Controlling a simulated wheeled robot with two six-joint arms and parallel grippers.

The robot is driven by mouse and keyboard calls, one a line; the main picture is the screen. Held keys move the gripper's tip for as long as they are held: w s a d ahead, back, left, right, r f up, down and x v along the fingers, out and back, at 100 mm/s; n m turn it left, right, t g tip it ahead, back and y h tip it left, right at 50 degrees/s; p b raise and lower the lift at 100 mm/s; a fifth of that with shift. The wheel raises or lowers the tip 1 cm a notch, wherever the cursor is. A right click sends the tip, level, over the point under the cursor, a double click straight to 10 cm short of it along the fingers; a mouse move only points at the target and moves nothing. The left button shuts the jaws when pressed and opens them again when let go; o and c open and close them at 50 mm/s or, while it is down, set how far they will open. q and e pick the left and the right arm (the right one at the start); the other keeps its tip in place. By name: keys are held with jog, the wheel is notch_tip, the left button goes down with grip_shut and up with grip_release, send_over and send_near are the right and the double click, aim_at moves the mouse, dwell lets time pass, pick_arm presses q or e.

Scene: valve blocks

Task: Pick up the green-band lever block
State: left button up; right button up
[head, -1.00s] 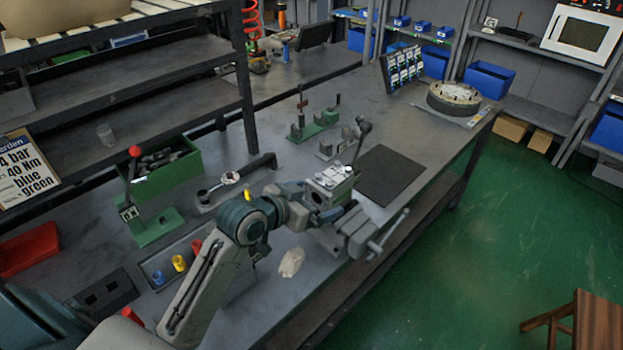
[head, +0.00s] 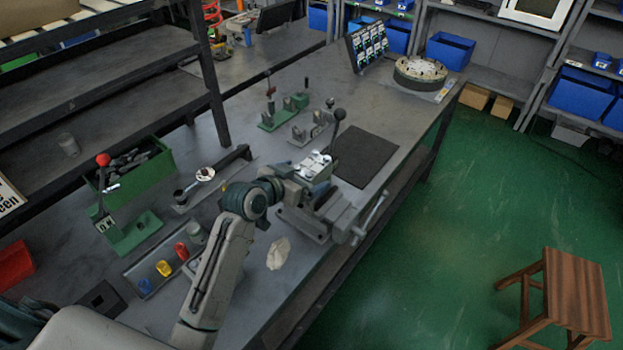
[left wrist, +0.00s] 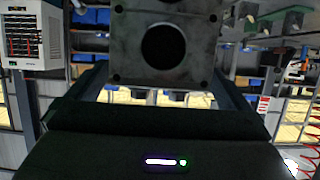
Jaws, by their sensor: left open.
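A grey metal block (head: 314,165) with an upright lever (head: 337,124) ending in a black ball sits at the vise (head: 335,208) near the bench's front edge. I cannot make out a green band on it. My left gripper (head: 296,182) is at the block's left side and partly hides it. In the left wrist view, a block face (left wrist: 165,50) with a dark round bore is ahead, framed by the open fingers. I cannot tell whether the fingers touch it. My right gripper is not in view.
A black mat (head: 365,158) lies behind the vise. A green fixture (head: 128,232) with a red-ball lever, a green bin (head: 150,185) and a tray with coloured cups (head: 163,268) are on the left. A pale lump (head: 278,253) lies in front. A wooden stool (head: 560,295) stands on the floor.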

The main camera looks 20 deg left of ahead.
pick_arm(q)
jog(key=shift+p+x, duration=0.3)
jog(key=shift+x, duration=1.25)
jog(key=shift+s, duration=0.1)
jog(key=shift+c, duration=0.4)
jog(key=c, duration=1.8)
jog(key=shift+r, duration=0.25)
jog(key=shift+c, duration=0.8)
